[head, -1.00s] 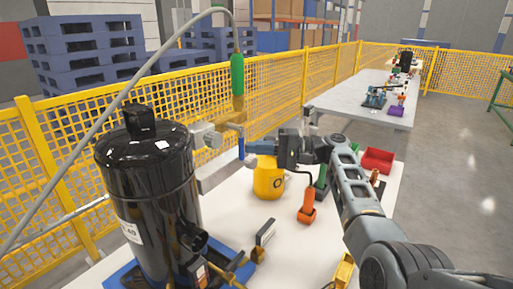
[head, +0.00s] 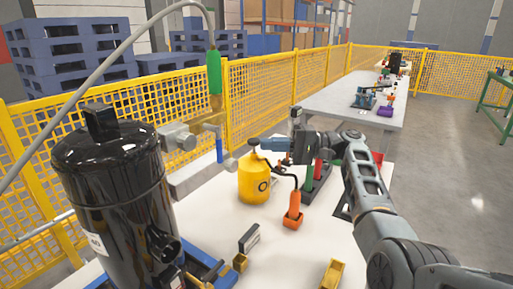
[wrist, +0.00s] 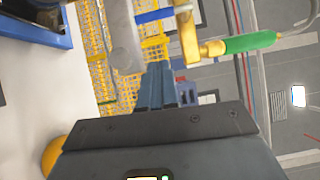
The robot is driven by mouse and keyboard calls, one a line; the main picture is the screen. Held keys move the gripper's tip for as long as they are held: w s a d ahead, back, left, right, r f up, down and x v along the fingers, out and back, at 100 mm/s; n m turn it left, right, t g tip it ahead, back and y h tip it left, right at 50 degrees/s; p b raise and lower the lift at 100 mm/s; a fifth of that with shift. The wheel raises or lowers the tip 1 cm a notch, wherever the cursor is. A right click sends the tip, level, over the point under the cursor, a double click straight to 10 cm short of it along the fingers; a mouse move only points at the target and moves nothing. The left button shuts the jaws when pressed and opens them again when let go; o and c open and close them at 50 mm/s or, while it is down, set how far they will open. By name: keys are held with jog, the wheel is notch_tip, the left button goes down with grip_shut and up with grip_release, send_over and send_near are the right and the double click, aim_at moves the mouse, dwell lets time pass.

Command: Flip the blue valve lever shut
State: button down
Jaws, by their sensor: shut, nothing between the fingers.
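The blue valve lever (head: 219,150) hangs straight down beside the brass valve (head: 208,121) in the head view. In the wrist view the lever (wrist: 153,16) lies across the top, joined to the brass valve (wrist: 188,38). A green hose sleeve (head: 213,72) rises from the valve. My gripper (head: 264,144) is to the right of the lever, apart from it, with its fingers pointing left. In the wrist view its fingers (wrist: 157,72) are together and empty, with a visible gap to the lever.
A black compressor tank (head: 115,200) stands at the left. A yellow canister (head: 254,180) stands just below my gripper, and an orange-handled tool (head: 293,212) is nearby on the white table. A yellow mesh fence (head: 260,95) runs behind the valve.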

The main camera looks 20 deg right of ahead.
jog(key=shift+v, duration=1.9)
